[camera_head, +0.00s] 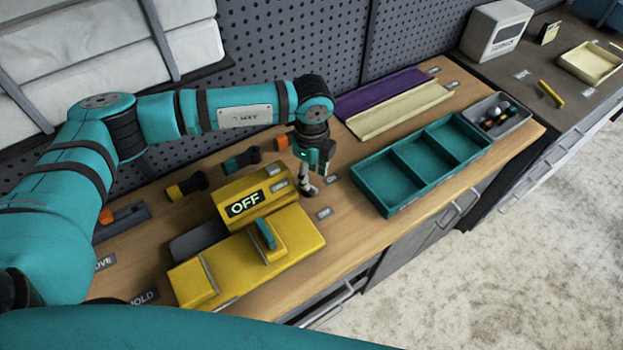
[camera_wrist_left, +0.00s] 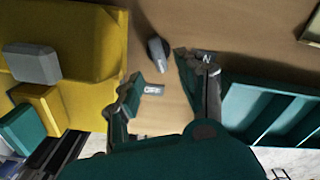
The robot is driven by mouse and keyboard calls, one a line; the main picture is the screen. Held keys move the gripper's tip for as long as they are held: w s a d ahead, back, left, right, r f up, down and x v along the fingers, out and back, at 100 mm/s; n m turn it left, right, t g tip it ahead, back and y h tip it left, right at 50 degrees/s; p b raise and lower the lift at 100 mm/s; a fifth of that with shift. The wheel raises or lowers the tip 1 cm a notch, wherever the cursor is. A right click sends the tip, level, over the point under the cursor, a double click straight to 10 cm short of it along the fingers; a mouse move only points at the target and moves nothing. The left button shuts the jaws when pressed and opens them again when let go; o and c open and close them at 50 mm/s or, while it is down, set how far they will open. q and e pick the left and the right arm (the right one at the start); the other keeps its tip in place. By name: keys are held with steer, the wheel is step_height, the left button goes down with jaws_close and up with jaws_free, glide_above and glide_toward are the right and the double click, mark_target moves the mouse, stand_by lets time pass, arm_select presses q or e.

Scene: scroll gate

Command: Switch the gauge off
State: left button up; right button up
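The gauge is a yellow housing (camera_head: 240,262) on the wooden bench, with a raised yellow part whose dark display (camera_head: 245,203) reads OFF. A teal lever (camera_head: 266,233) stands on a small yellow block on its front. In the left wrist view, yellow housing (camera_wrist_left: 85,45) fills the left side, with a teal part (camera_wrist_left: 22,130) at lower left. My left gripper (camera_head: 313,168) is above the bench just right of the gauge, apart from the lever. The left wrist view shows its fingers (camera_wrist_left: 160,72) spread. A small grey piece (camera_wrist_left: 158,52) is on the bench beyond them. My right gripper is out of view.
A teal three-compartment tray (camera_head: 420,163) stands to the right, with a grey bin (camera_head: 517,117) of small balls beyond. Purple and cream trays (camera_head: 400,110) lie at the back. Dark-handled pieces (camera_head: 187,186) lie behind the gauge. A grey pegboard (camera_head: 300,45) closes off the back.

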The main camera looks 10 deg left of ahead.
mark_target(312, 187)
arm_select(q)
steer(key=shift+f+p, duration=0.45)
steer(key=shift+f, duration=1.95)
jaws_close()
